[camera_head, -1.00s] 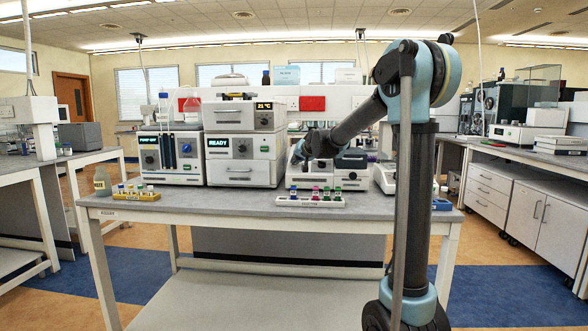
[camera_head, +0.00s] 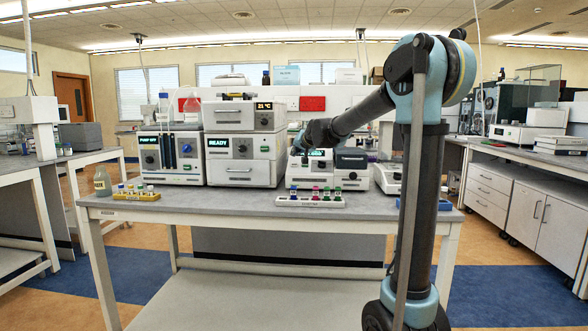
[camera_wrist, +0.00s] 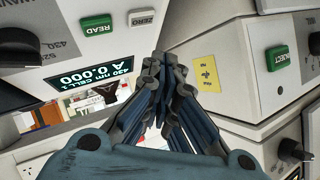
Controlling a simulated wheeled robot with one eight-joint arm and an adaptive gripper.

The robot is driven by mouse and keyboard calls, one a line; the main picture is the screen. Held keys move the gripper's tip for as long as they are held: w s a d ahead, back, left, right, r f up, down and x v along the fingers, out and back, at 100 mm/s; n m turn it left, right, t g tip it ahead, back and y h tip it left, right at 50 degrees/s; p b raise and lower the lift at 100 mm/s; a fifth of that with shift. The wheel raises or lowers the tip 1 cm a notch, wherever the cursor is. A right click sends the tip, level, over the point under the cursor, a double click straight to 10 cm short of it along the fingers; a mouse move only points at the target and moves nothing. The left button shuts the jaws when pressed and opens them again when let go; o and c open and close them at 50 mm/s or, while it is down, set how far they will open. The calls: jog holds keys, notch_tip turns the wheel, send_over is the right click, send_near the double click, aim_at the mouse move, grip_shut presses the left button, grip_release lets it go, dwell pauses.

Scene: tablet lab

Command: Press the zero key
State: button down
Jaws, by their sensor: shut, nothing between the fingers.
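The zero key (camera_wrist: 142,17) is a small pale key marked ZERO on the white front of an instrument, at the top of the wrist view. The green READ key (camera_wrist: 98,28) is beside it. The dark display (camera_wrist: 101,70) by the keys reads 430 nm, CELL 1, A 0.000. My gripper (camera_wrist: 168,60) is shut and empty, its tips appearing just below the zero key in the wrist view; I see no clear contact. In the head view my gripper (camera_head: 298,150) is in front of the white instrument (camera_head: 304,181), and the zero key cannot be made out there.
A neighbouring instrument with a green INJECT key (camera_wrist: 277,58) is close at the right in the wrist view. A rack of coloured vials (camera_head: 309,201) stands at the bench's front edge. A READY unit (camera_head: 240,165) stands left of the instrument.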

jog(key=shift+s+r, duration=0.25)
jog(key=shift+r, duration=0.3)
jog(key=shift+s+r, duration=0.2)
jog(key=shift+r, duration=0.3)
